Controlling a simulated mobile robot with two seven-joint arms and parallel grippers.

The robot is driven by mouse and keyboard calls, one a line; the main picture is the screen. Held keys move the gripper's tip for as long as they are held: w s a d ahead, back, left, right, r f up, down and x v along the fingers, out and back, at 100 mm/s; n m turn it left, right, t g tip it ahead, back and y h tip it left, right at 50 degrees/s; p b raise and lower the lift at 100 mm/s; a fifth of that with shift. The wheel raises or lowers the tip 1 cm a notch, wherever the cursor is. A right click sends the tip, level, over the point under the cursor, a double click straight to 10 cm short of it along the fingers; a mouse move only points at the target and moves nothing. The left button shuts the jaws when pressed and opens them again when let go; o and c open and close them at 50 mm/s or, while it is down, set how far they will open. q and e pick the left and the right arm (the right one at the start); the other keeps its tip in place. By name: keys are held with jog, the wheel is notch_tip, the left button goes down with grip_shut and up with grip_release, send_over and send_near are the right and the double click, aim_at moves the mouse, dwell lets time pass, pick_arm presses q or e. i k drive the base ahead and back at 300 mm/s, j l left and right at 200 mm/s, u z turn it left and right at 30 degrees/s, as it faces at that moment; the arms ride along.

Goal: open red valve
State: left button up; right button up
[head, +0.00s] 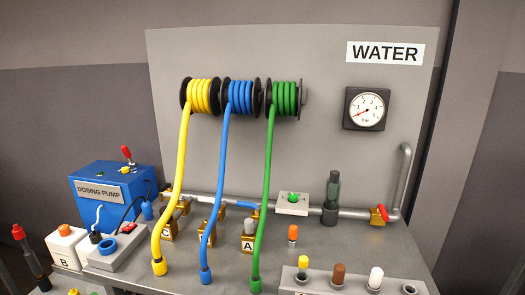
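The red valve (380,213) is a small brass body with a red handle, at the right end of the grey pipe (352,212), just below where the pipe bends upward. Its handle looks slanted; I cannot tell from this whether the valve is open or shut. The round pressure gauge (367,108) on the panel has its red needle pointing to the lower left, at the low end of the scale. Neither of my grippers shows in the head view.
Yellow (172,190), blue (215,190) and green (267,190) hoses hang from reels in front of brass fittings. A dark cylinder (332,195) stands left of the valve. A grey block (318,281) with coloured plugs sits in front. The blue dosing pump (112,192) is left.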

aim_at(381, 208)
jog(key=l+z, duration=0.1)
jog(key=z, duration=0.3)
jog(key=l+z, duration=0.15)
jog(key=z, duration=0.3)
jog(key=l+z, duration=0.15)
jog(key=z, duration=0.25)
jog(key=l+z, duration=0.1)
jog(key=z, duration=0.35)
